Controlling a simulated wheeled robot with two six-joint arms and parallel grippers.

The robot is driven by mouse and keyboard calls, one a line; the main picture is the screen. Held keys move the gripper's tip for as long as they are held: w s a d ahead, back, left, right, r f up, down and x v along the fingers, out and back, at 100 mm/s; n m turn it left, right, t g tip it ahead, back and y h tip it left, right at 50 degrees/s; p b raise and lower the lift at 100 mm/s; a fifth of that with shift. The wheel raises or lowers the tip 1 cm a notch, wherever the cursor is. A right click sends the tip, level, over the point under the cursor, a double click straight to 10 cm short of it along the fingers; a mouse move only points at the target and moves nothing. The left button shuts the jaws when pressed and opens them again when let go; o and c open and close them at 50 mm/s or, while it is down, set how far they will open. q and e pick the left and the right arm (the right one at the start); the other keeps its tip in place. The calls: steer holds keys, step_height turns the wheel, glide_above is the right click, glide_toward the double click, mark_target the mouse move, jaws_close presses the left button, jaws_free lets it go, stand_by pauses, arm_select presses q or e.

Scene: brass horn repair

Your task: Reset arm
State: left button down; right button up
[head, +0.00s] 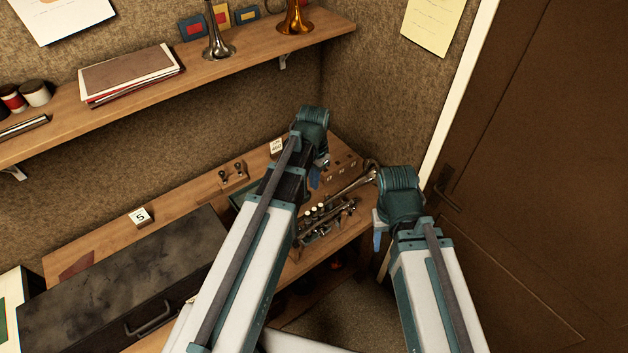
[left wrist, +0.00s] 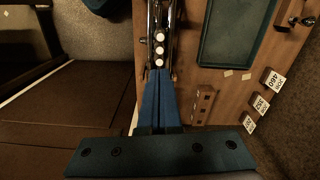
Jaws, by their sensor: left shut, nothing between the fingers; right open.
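A silver trumpet (head: 325,213) with pale valve caps lies on the wooden bench (head: 190,204) toward its right end. It also shows in the left wrist view (left wrist: 159,42), just beyond my fingertips. My left gripper (head: 314,180) is over the bench, near the trumpet, and mostly covered by my own arm in the head view. In the left wrist view its blue fingers (left wrist: 159,72) are together with nothing between them. My right gripper (head: 377,241) is beside the bench's right end, open, with only part of a blue finger showing. I cannot tell whether the left fingers touch the trumpet.
A teal tray (left wrist: 236,64), a holed wooden block (left wrist: 204,104) and number cards (left wrist: 260,104) are on the bench near my left gripper. A dark case (head: 120,285) fills the bench's left part. A shelf (head: 190,84) runs above; a brown door (head: 545,150) is at right.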

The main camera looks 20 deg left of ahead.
arm_select(q)
steer(key=shift+r, duration=0.2)
steer(key=s+d+f+b, duration=0.3)
steer(key=s+f+b, duration=0.1)
steer(key=f+b, duration=0.3)
steer(key=s+d+f+n+b, duration=0.1)
steer(key=s+d+f+b, duration=0.3)
steer(key=f+b, duration=0.3)
steer(key=s+d+f+n+y+b, duration=0.1)
steer(key=s+d+f+b, duration=0.2)
steer(key=s+f+b, duration=0.3)
steer(key=shift+s+d+f+b, duration=0.15)
steer(key=shift+d+f+b, duration=0.1)
steer(key=shift+f+b, duration=0.3)
